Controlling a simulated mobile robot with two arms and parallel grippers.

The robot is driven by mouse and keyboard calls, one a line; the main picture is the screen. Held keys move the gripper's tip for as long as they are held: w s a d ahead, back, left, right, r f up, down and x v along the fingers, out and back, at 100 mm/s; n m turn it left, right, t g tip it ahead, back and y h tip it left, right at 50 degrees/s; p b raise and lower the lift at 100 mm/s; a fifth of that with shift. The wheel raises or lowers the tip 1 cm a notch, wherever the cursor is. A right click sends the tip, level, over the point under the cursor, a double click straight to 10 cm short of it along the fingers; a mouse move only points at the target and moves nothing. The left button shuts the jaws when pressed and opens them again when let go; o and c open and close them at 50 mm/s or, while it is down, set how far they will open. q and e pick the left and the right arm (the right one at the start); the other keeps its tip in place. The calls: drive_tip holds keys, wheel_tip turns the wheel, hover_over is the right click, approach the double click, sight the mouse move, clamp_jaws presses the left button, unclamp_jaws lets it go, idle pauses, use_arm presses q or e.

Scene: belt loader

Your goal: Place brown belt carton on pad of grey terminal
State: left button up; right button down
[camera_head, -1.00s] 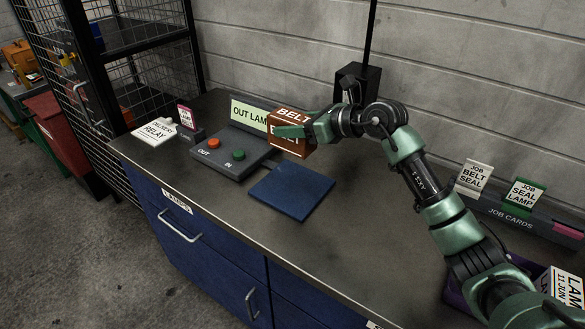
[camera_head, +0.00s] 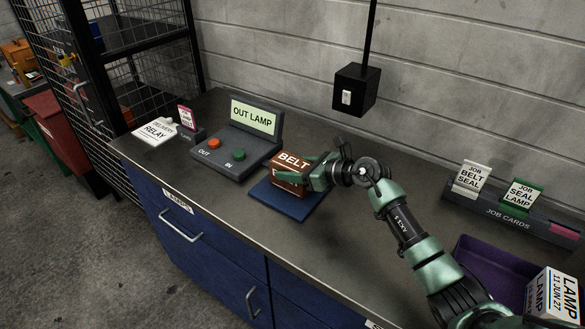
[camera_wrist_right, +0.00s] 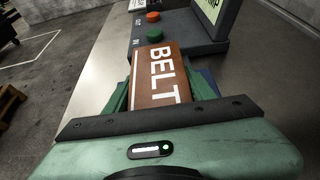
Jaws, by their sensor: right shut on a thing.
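The brown belt carton (camera_head: 290,163) is marked BELT and is at the blue pad (camera_head: 305,207) in front of the grey terminal (camera_head: 230,160). My right gripper (camera_head: 313,176) is shut on the carton, with its green fingers on either side. The carton looks upright, low over or touching the pad; I cannot tell which. In the right wrist view the carton (camera_wrist_right: 160,77) fills the space between the fingers. The terminal has a red button, a green button and a screen reading OUT LAMP. My left gripper is not in view.
A delivery relay card (camera_head: 155,131) and a small pink-carded holder (camera_head: 187,121) stand left of the terminal. At right are the job cards rack (camera_head: 510,212), a purple tray (camera_head: 490,262) and a lamp carton (camera_head: 553,292). A black wall box (camera_head: 355,88) is behind.

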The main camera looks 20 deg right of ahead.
drive_tip(key=shift+r, duration=0.1)
drive_tip(key=c, duration=0.5)
unclamp_jaws()
drive_tip(key=shift+f, duration=0.2)
drive_tip(key=shift+r, duration=0.25)
drive_tip(key=shift+b+v, duration=1.05)
drive_tip(key=shift+v, duration=4.95)
drive_tip(key=shift+f, duration=0.15)
